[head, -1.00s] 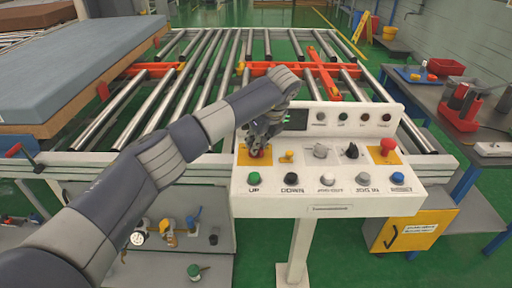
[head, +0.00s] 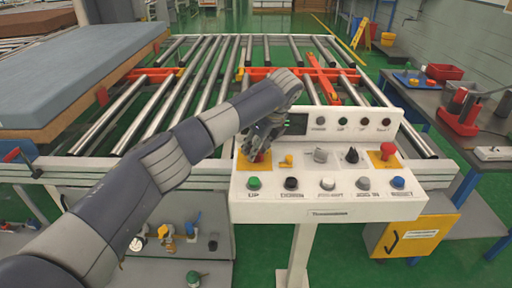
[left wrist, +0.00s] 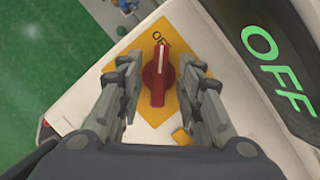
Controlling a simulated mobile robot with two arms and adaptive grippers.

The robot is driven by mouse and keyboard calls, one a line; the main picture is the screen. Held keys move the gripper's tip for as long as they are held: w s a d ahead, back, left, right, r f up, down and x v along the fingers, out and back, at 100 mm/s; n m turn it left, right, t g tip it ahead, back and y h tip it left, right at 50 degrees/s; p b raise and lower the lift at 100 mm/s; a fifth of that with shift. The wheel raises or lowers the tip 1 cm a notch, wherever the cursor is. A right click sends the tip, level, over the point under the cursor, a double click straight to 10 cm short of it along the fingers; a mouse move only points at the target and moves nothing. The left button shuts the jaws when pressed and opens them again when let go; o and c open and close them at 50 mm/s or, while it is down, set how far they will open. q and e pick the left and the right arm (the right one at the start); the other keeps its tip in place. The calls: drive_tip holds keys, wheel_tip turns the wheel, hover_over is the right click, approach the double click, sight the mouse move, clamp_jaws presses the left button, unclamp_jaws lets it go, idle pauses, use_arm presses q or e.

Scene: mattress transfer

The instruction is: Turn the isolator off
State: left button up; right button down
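The isolator (left wrist: 158,76) is a red rotary switch on a yellow square plate (left wrist: 183,37) at the left of the white control panel. Its handle lies lengthwise in the left wrist view, its tip near a small round mark. A dark display (left wrist: 272,60) beside it reads OFF in green. My left gripper (left wrist: 158,80) is open, one finger on each side of the handle with visible gaps. In the head view my left gripper (head: 260,142) is over the switch and partly hides it. My right gripper is not in view.
The control panel (head: 330,207) carries several coloured buttons, a yellow switch, a black knob and a red mushroom button (head: 388,150) on yellow. Behind it is a roller conveyor (head: 205,85). A blue-grey mattress (head: 75,65) lies at the left. A workbench with red items stands right.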

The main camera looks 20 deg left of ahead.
use_arm(q)
drive_tip(key=shift+r, duration=0.15)
drive_tip(key=v, duration=1.1)
drive_tip(key=shift+s+d+r, duration=0.15)
drive_tip(key=shift+d+r, duration=0.1)
